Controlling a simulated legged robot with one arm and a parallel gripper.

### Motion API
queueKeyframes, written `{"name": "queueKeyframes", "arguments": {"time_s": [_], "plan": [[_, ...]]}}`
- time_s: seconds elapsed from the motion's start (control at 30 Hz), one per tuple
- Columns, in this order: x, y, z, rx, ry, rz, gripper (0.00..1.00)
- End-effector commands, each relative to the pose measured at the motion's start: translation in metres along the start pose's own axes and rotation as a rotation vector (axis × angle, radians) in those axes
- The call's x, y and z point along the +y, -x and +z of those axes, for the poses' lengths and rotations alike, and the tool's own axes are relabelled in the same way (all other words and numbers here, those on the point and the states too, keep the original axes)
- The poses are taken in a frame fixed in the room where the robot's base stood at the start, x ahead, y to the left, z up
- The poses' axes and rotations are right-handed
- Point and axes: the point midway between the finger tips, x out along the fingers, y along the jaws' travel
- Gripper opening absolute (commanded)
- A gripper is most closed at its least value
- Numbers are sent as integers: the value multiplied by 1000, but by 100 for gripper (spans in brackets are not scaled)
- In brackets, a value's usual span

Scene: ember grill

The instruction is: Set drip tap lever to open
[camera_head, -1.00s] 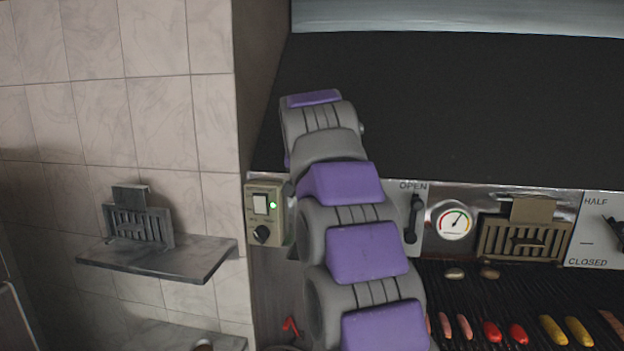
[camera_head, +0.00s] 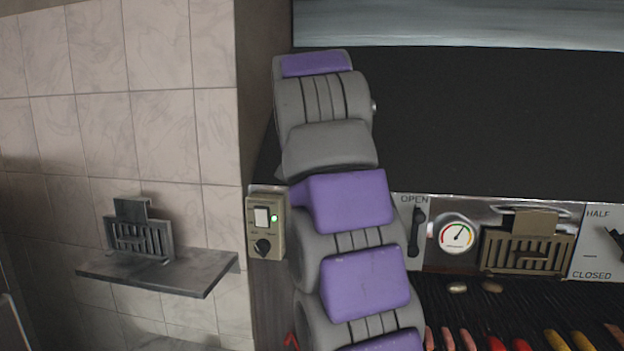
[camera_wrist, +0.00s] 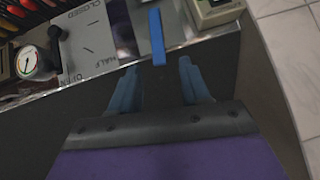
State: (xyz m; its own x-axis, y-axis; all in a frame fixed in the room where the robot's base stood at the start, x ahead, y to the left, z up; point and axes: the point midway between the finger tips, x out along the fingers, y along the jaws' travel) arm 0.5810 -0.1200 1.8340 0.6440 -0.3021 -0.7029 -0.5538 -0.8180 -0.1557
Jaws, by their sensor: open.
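No part in view is labelled as the drip tap. A black lever (camera_head: 416,232) stands on a pale panel (camera_head: 402,208) below the word OPEN, right of my arm. In the wrist view, turned over, this panel (camera_wrist: 92,45) reads CLOSED and HALF, and the black lever (camera_wrist: 55,38) is at its left. A narrow blue bar (camera_wrist: 157,38) stands right of the panel, beyond my gripper (camera_wrist: 160,88). My gripper is open and empty, with the bar in line with the gap between its fingers. My arm hides this spot in the head view. A small red part (camera_head: 292,340) shows at the bottom edge.
A gauge (camera_head: 457,235) and a slotted metal plate (camera_head: 527,245) are to the right, above grilling food. A second HALF/CLOSED panel (camera_head: 597,240) is at far right. A wall shelf (camera_head: 160,272) stands left.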

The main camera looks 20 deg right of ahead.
Motion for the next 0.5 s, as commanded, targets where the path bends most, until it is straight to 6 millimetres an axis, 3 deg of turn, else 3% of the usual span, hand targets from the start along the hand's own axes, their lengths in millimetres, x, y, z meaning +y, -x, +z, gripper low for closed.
{"name": "queueKeyframes", "arguments": {"time_s": [0.3,0.5], "plan": [[0,61,-2,4,1,-2,47],[-1,71,-1,1,1,0,47]]}}
